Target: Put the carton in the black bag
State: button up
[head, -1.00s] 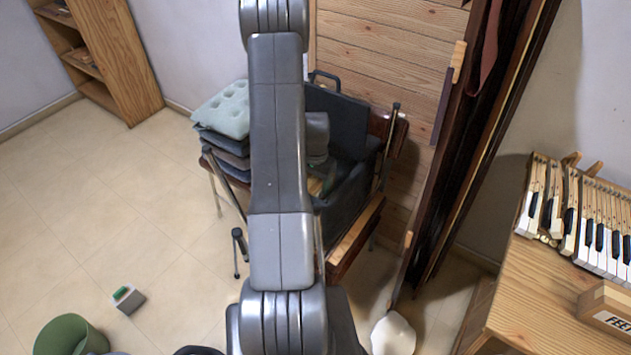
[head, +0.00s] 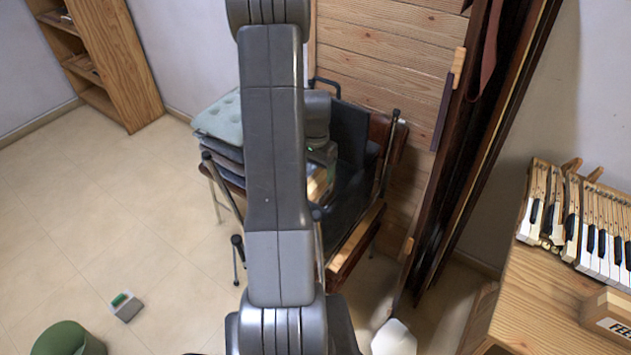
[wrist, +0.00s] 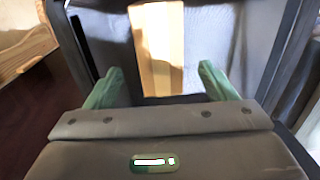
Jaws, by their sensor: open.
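The black bag (head: 352,205) stands open on a wooden chair in the head view, partly behind my arm. In the wrist view its dark rim and grey inside (wrist: 215,40) surround a tan, two-toned box that looks like the carton (wrist: 160,45). The carton also shows in the head view (head: 318,186), just below my gripper (head: 322,155). In the wrist view my gripper (wrist: 160,82) has its green fingers wide apart, one to each side of the carton's near end, with no contact visible.
Cushions (head: 220,125) are stacked at the chair's left. A wooden panel (head: 385,45) and tall dark boards stand behind and right. A desk (head: 535,300) with piano keys (head: 600,240) and a labelled box (head: 610,315) is at right. A green bin (head: 65,340) stands on open floor at left.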

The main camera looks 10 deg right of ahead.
jog(key=shift+r, duration=2)
jog(key=shift+c, duration=0.5)
